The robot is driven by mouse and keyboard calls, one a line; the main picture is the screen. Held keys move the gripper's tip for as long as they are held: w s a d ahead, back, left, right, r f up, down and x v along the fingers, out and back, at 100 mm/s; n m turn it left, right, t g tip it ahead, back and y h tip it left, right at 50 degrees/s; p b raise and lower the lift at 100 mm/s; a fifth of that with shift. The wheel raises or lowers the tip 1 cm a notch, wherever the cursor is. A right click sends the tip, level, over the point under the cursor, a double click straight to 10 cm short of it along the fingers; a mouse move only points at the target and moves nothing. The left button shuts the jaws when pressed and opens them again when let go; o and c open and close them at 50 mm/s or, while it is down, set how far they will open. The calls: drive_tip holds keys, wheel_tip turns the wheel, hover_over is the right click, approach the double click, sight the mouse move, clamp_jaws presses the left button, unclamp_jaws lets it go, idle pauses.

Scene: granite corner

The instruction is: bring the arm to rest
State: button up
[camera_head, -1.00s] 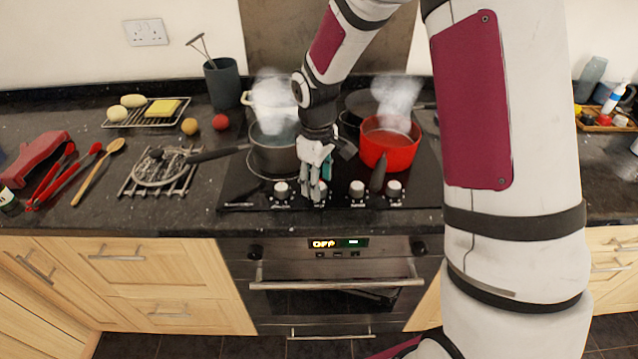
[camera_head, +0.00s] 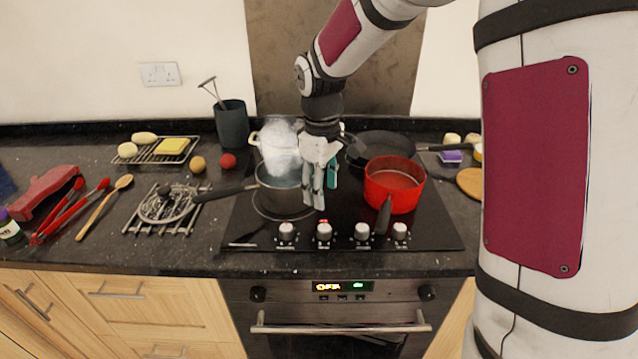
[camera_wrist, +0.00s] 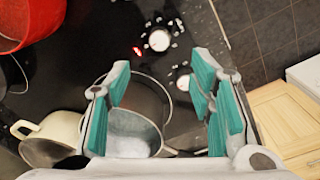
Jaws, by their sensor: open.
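My gripper (camera_head: 319,188) points down over the hob, between the steaming grey pot and the red pot. Its fingers are apart with nothing between them. In the wrist view my gripper (camera_wrist: 166,100) shows two teal-padded fingers spread wide, with the grey pot (camera_wrist: 140,115) visible below and partly between them. In the head view the grey pot (camera_head: 283,195) is just left of the fingers. The red pot (camera_head: 394,188) stands to their right and shows no steam. Whether the fingers touch either pot cannot be told.
The black hob (camera_head: 340,238) has several knobs along its front. A cream pot (camera_head: 258,140) and a dark pan (camera_head: 385,146) stand behind. A wire skimmer (camera_head: 165,205), a wooden spoon (camera_head: 103,207) and red-handled tongs (camera_head: 70,212) lie left. A dark utensil holder (camera_head: 232,124) stands near the wall.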

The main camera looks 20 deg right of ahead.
drive_tip(key=shift+r, duration=0.1)
drive_tip(key=s+r+m+t, duration=0.2)
drive_tip(key=s+r+m, duration=0.1)
drive_tip(key=s+r, duration=0.75)
drive_tip(key=s+r+m+t, duration=0.2)
drive_tip(key=s+m, duration=0.2)
drive_tip(key=s, duration=1.1)
drive_tip(key=shift+s+d+r+m+t, duration=0.15)
drive_tip(key=shift+d+r+m+t, duration=0.15)
drive_tip(key=shift+d+m, duration=0.15)
